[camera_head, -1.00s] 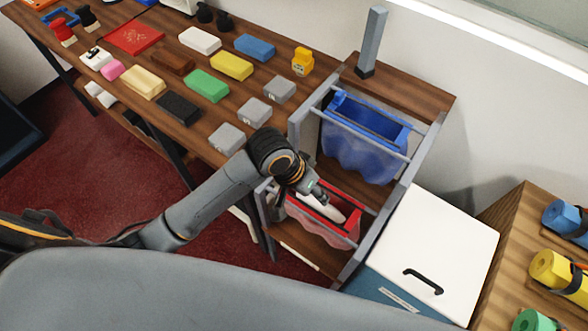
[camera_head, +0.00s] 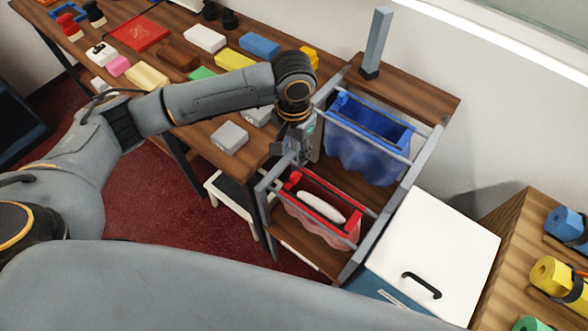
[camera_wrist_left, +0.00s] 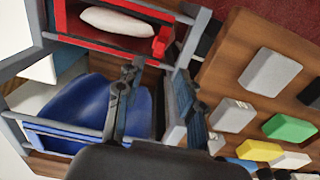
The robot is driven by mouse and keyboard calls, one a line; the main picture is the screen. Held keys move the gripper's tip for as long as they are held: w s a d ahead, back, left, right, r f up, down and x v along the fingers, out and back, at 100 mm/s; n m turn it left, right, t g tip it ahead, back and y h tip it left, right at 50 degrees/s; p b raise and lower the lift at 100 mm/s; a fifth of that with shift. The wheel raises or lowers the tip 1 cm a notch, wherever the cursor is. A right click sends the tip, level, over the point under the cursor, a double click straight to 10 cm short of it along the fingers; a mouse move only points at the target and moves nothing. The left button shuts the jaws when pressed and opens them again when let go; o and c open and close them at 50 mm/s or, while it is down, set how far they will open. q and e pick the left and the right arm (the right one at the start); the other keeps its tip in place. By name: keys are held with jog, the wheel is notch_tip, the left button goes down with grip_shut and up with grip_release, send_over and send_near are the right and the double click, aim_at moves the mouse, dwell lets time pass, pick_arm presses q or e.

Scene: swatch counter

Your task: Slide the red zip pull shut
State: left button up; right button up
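The red pouch (camera_head: 352,236) hangs open in the grey rail frame, with a white oblong thing (camera_head: 320,207) inside. In the left wrist view the pouch's red rim (camera_wrist_left: 100,42) runs along the top. A small red block, which looks like the zip pull (camera_wrist_left: 161,41), stands at its right end, and a red piece (camera_head: 295,178) shows at the upper left end of the pouch in the head view. My left gripper (camera_head: 300,155) hangs just above and behind that end, apart from it. Its fingers (camera_wrist_left: 158,100) are spread and empty. My right gripper is not in view.
A blue pouch (camera_head: 372,170) hangs behind, near my left gripper. Grey rails (camera_head: 385,230) surround both pouches. A grey post (camera_head: 376,45) stands on the back shelf. The counter at left holds several coloured blocks, such as a grey one (camera_head: 229,138). A white lidded box (camera_head: 440,240) stands at right.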

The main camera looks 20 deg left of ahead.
aim_at(294, 175)
pick_arm(q)
notch_tip(294, 175, down, 10)
jog(key=shift+r+p, duration=0.25)
jog(key=shift+p, duration=0.1)
grip_shut()
